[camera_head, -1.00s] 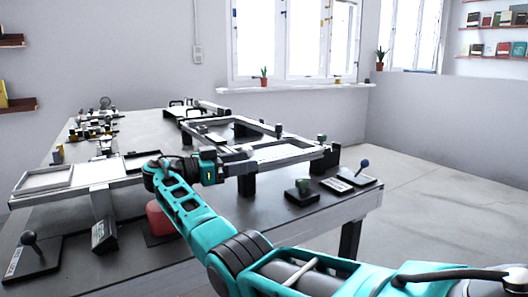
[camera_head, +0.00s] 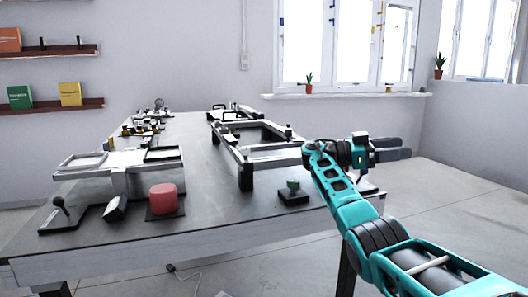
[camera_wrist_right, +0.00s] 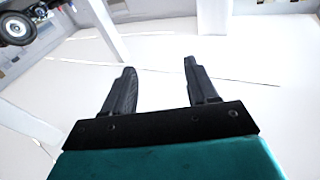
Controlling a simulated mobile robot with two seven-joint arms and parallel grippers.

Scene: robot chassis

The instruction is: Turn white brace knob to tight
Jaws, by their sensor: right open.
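My right gripper (camera_head: 402,148) is open and empty, held in the air at the right end of the table. Its two dark fingers also show apart in the right wrist view (camera_wrist_right: 160,68), with pale floor behind them. A metal chassis frame (camera_head: 262,150) with crossbars stands on the table, left of my right gripper. I cannot make out a white brace knob on it; part of the frame's right end is behind my right arm. My left gripper is not in view.
Table surface between the button and green knob is clear. Open floor lies right.

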